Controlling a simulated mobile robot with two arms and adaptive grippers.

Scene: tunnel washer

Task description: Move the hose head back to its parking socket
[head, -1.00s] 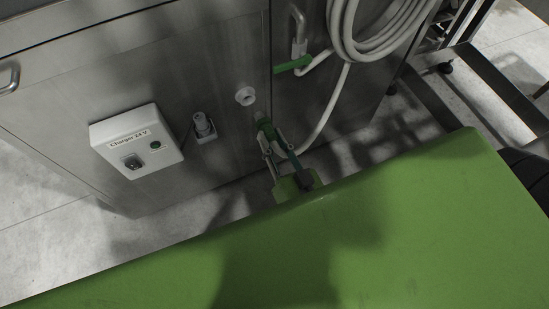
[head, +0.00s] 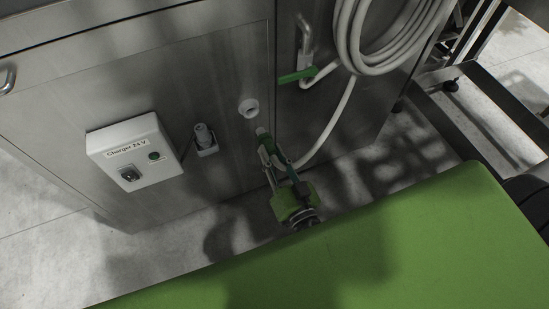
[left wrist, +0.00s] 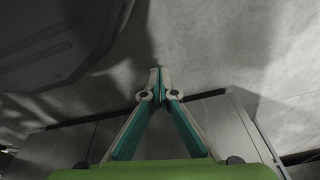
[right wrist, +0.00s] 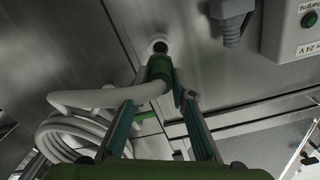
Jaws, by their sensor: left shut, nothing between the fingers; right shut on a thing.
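The parking socket (head: 248,107) is a white ring on the steel panel; it also shows in the right wrist view (right wrist: 158,41), with its dark hole visible. The green hose head (head: 268,144) has a pale tip pointing at the panel, just below and right of the socket in the head view, with a small gap. In the right wrist view the hose head (right wrist: 159,67) is just below the ring. My right gripper (head: 273,156) is shut on the hose head. My left gripper (left wrist: 160,86) is shut and empty over grey floor, outside the head view.
A white charger box (head: 135,152) and a grey plug holder (head: 204,139) are left of the socket. A coiled white hose (head: 385,35) hangs at upper right, beside a green valve lever (head: 297,75). The hose runs down to the hose head.

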